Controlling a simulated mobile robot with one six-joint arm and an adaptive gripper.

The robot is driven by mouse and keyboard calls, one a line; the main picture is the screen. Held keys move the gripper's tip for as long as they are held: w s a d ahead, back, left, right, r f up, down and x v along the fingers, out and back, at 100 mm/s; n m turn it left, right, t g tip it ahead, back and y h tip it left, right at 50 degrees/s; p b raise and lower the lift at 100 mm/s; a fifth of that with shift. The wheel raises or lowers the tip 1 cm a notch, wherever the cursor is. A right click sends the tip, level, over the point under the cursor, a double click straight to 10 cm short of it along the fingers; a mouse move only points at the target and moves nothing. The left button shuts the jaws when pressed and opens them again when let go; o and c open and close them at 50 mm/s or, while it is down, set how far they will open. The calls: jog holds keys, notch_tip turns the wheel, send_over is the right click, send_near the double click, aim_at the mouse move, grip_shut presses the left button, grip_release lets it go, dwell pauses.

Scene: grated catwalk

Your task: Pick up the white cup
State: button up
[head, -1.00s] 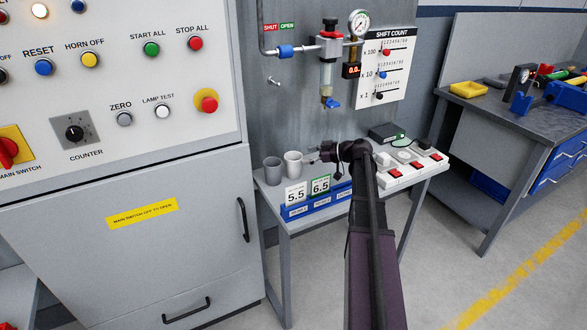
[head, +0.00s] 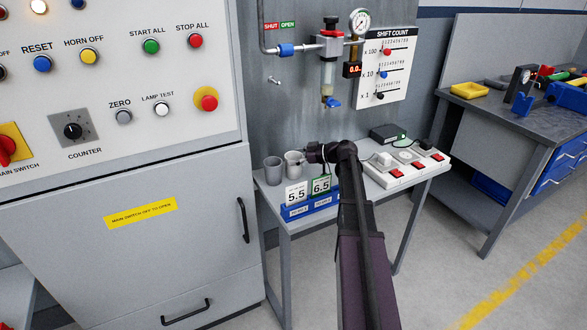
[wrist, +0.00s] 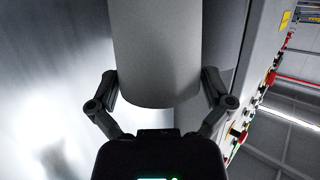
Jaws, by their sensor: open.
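The white cup (head: 293,163) stands upright on the small grey table, just right of a grey cup (head: 273,170). My gripper (head: 302,158) is at the white cup, coming from the right, and partly covers its right side in the head view. In the wrist view the cup (wrist: 155,50) fills the middle, and the open fingers of my gripper (wrist: 159,88) stand on either side of it. The fingers look close to its wall; I cannot tell whether they touch it.
A blue holder (head: 309,212) with number cards 5.5 and 6.5 stands in front of the cups. A white switch strip (head: 405,165) and a black box (head: 390,133) lie to the right. The control cabinet (head: 200,195) is close on the left.

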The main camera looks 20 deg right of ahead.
jog(key=c, duration=0.6)
jog(key=shift+r, duration=0.2)
notch_tip(320, 180, up, 10)
jog(key=p, duration=1)
jog(key=shift+f, duration=0.2)
dwell(0.4)
